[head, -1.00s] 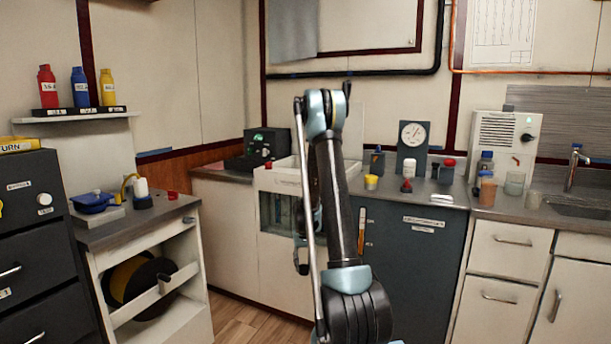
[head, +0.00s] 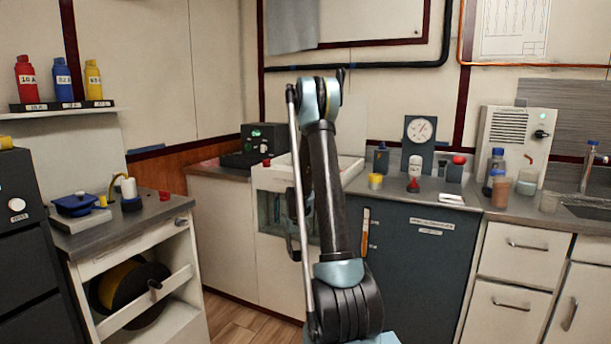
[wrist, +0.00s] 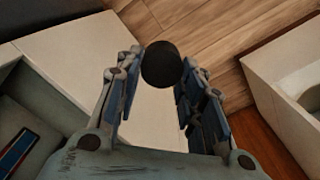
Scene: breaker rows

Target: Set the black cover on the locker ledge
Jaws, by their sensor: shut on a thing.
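The black cover (wrist: 161,64) is a round, dark piece between the fingertips of my gripper (wrist: 162,72) in the wrist view. My gripper is shut on it and holds it above the floor, near a pale cabinet side. In the head view my arm hides most of the gripper, and I cannot make out the cover there. A dark blue-grey locker-like cabinet (head: 415,270) stands right of my arm, with a grey top. Its label is too small to read, and I cannot tell which surface is the locker ledge.
The grey counter holds a gauge (head: 420,130), a yellow cup (head: 375,181) and several bottles. A white basin unit (head: 272,180) stands behind my arm. At left are an open-shelved cabinet (head: 185,282) and dark drawers (head: 20,270). Wooden floor (head: 240,320) shows between.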

